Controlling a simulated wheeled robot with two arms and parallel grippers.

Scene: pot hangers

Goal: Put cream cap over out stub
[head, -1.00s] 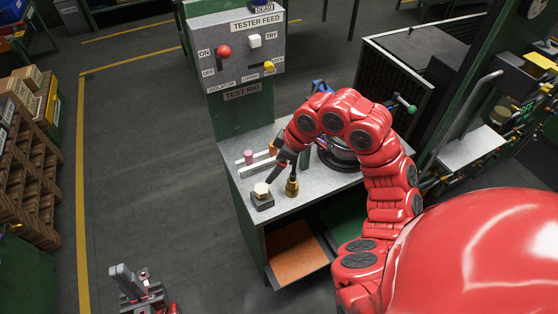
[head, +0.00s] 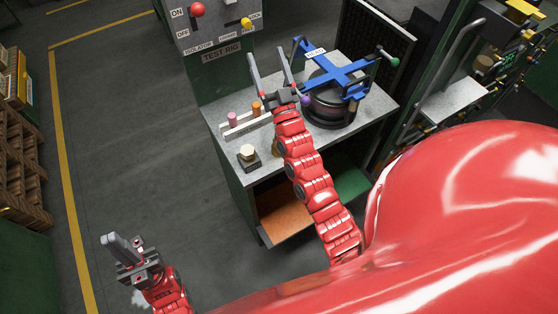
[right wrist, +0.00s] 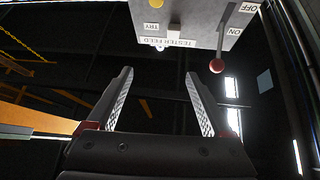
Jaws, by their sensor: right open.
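A cream cap-like piece (head: 247,152) sits on a small dark block (head: 250,164) at the front left of the grey bench. My right gripper (head: 267,54) is open and empty, above and beyond the bench's rack, with its fingers pointing up and away. In the right wrist view its open fingers (right wrist: 159,78) have nothing between them. My left gripper (head: 120,246) is low at the left, away from the bench, its fingers close together with nothing seen in them. I cannot tell which part is the out stub; a small purple end (head: 305,100) shows beside the pot.
A white rack (head: 245,124) holds a pink piece (head: 232,118) and an orange piece (head: 256,108). A dark pot (head: 335,108) under a blue cross clamp (head: 335,73) stands at right. A brass piece (head: 275,148) is partly hidden by my arm. The test rig panel (head: 215,25) rises behind.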

